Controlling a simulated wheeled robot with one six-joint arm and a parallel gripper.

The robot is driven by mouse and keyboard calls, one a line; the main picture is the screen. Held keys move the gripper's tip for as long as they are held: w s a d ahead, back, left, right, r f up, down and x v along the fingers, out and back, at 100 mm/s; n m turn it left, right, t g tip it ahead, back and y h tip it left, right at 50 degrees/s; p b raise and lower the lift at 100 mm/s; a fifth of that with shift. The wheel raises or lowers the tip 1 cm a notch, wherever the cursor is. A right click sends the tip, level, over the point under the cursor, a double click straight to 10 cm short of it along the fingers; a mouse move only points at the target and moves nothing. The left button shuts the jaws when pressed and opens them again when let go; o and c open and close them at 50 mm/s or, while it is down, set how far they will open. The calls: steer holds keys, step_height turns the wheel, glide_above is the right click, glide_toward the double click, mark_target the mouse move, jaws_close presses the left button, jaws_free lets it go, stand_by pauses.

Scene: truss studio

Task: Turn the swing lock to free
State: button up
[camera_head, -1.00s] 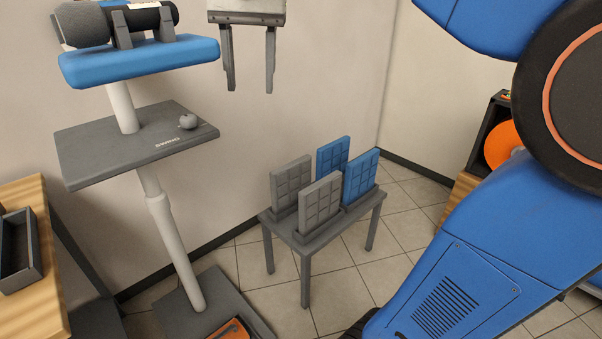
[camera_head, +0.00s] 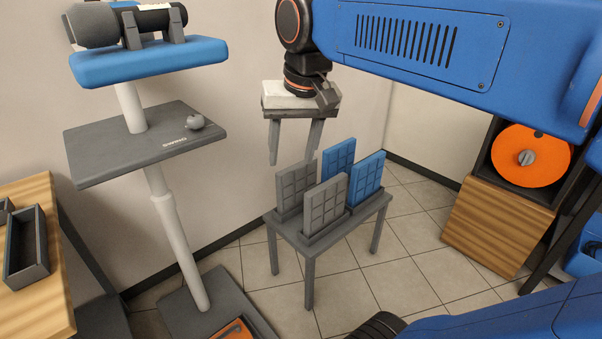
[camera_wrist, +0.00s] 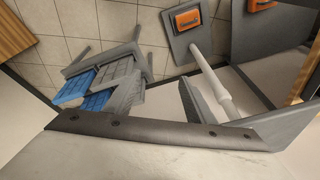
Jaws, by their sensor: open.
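A small grey rounded knob (camera_head: 195,122), which looks like the swing lock, sits near the right edge of a grey shelf (camera_head: 100,155) on a stand at left. Light lettering (camera_head: 175,142) beside it appears to read "SWING". The knob's exact setting is too small to tell. My gripper (camera_head: 293,158) has a pale body and two grey fingers pointing down. It is open and empty, right of the shelf and apart from the knob. In the wrist view, its fingers (camera_wrist: 165,76) are spread; I cannot make out the knob there.
A small grey table (camera_head: 310,242) with upright grey and blue panels stands below and right of my gripper. A blue pad (camera_head: 150,62) with a dark cylinder (camera_head: 120,22) is above the shelf. A wooden bench (camera_head: 35,270) is at left. An orange disc (camera_head: 530,157) is at right.

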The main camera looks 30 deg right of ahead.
steer(key=shift+n, duration=0.5)
steer(key=shift+s+d+f, duration=0.1)
steer(key=shift+s+f, duration=0.3)
steer(key=shift+f, duration=0.3)
steer(key=shift+s+d+f, duration=0.1)
steer(key=shift+s+f, duration=0.35)
steer(key=shift+f, duration=0.25)
steer(key=shift+s+d+f, duration=0.1)
steer(key=shift+s+f, duration=0.3)
steer(key=shift+f, duration=0.3)
